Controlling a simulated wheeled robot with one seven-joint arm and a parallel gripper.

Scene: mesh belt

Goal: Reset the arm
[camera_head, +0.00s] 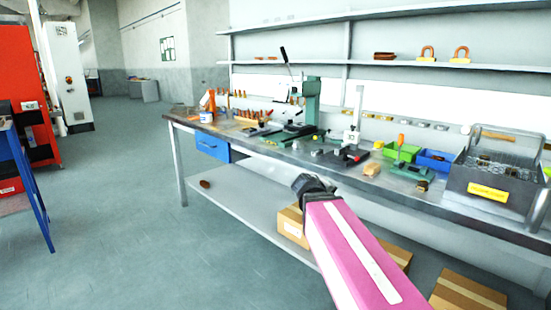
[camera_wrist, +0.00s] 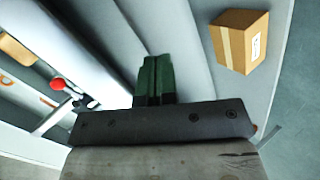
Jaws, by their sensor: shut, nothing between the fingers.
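My gripper (camera_wrist: 156,80) shows in the wrist view as two dark green fingers pressed together, with nothing between them. It is in front of the pale workbench structure and touches nothing that I can see. In the head view, my pink arm with a white stripe reaches up from the bottom right, and its dark end is in front of the bench's lower shelf (camera_head: 240,190). The gripper's fingers cannot be made out there.
The long workbench (camera_head: 460,200) runs along the wall, with tools, a green press (camera_head: 311,95), green (camera_head: 402,151) and blue bins (camera_head: 434,160) and a grey toolbox (camera_head: 495,178). A cardboard box (camera_wrist: 240,42) is close by.

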